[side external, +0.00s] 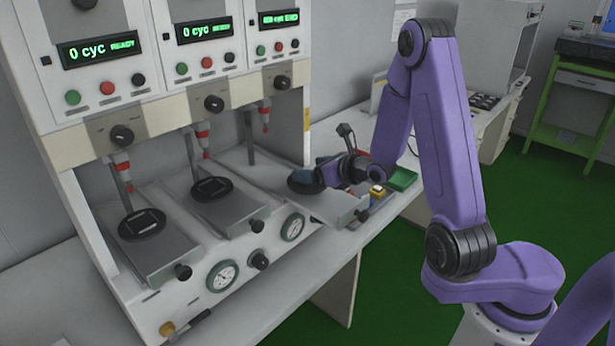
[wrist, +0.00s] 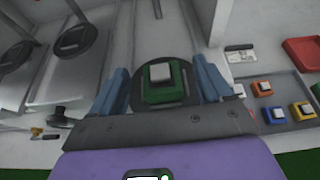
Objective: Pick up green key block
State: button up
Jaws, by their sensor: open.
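The green key block (wrist: 165,94) has a pale grey top. It sits on a round black disc (wrist: 143,70) of the test station in the wrist view. My gripper (wrist: 162,75) has its two blue fingers apart, one on each side of the block, and I see gaps between fingers and block. In the side external view, my gripper (side external: 312,175) is low over the rightmost station's disc. The block is not visible there, apparently behind my gripper.
A grey tray (wrist: 281,90) right of the station holds several coloured key blocks, and a red bin (wrist: 303,52) lies beyond it. A green bin (side external: 402,179) shows in the side external view. Two stations (side external: 144,225) with plungers (side external: 119,165) stand to the left.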

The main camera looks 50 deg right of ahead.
jog(key=shift+w+f, duration=0.1)
jog(key=shift+w, duration=0.15)
jog(key=shift+c, duration=0.4)
jog(key=c, duration=1)
jog(key=shift+c, duration=0.5)
